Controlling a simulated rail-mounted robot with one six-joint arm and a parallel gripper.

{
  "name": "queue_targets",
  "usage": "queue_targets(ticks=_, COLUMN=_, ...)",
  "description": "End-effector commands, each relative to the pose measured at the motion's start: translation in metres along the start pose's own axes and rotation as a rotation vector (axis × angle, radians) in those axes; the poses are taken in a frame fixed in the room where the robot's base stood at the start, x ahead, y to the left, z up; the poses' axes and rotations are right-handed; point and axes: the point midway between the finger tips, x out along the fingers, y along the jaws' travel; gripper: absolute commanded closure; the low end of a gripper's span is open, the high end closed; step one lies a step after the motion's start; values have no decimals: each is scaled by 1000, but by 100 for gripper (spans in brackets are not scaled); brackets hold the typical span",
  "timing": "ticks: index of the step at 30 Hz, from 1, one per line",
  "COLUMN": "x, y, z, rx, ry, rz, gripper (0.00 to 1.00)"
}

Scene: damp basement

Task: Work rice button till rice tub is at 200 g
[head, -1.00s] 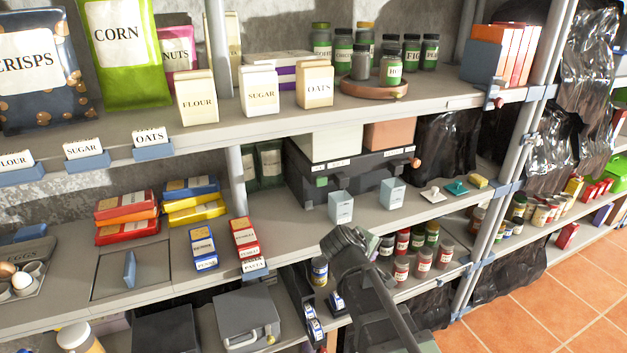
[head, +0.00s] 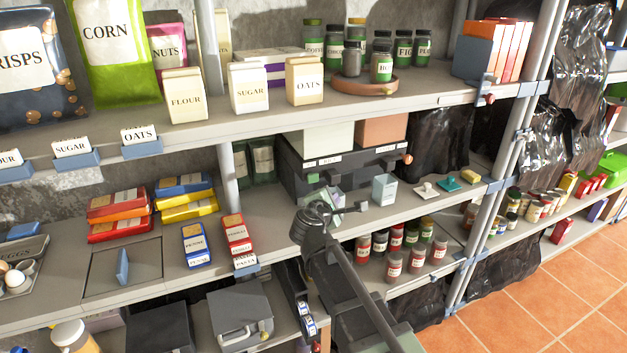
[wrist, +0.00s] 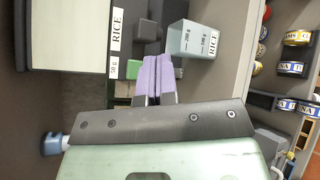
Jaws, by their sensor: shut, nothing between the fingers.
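The rice tub (wrist: 195,42) is a pale grey-blue cup with a RICE label and a 200 g mark in the wrist view. Its fill level cannot be made out. A green button (wrist: 164,72) sits beside a 50 g label (wrist: 114,68) and a RICE label (wrist: 117,30) on the dark dispenser. The button also shows in the head view (head: 313,178). My gripper (wrist: 158,60) is shut and empty, its purple fingers overlapping the button in the wrist view. I cannot tell whether they touch it. In the head view my wrist largely hides the rice tub.
The dark dispenser (head: 290,165) carries a pale hopper (head: 322,138) and a brown hopper (head: 381,131). A second pale tub (head: 384,190) stands to the right. Several jars (head: 395,262) stand on the shelf below, and boxes (head: 194,245) lie to the left.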

Motion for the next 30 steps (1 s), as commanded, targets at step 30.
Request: queue_targets(ticks=30, x=53, y=39, z=-39, rx=1, ry=0, rz=-1, gripper=100)
